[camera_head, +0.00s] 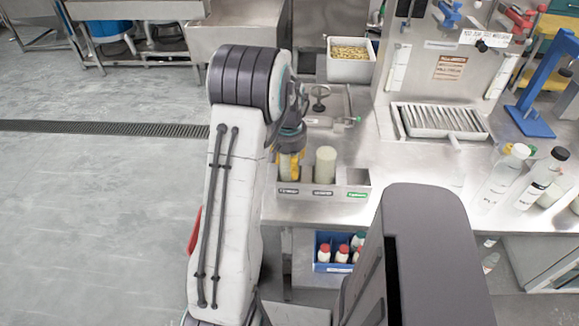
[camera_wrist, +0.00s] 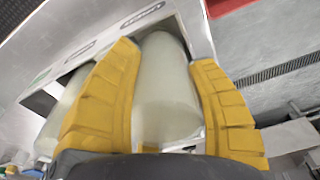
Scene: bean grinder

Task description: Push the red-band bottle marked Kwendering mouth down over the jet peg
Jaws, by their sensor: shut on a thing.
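My gripper (camera_head: 290,166) reaches down into the left slot of a three-slot grey rack (camera_head: 346,182) on the steel bench. In the wrist view, its yellow fingers (camera_wrist: 165,58) are shut around a pale, rounded cylindrical bottle (camera_wrist: 165,100). No red band or readable marking shows on this bottle. A similar pale cylinder (camera_head: 325,164) stands upright in the middle slot, beside my gripper. The right slot looks empty. The rack's front carries small labels, too small to read. I cannot make out the jet peg.
A blue crate (camera_head: 322,254) with red-capped bottles sits below the bench front. Behind the rack are a clamp-like fixture (camera_head: 319,96) and a white bin of beans (camera_head: 350,66). A drain grate (camera_head: 440,120) and clear bottles (camera_head: 505,172) stand to the right.

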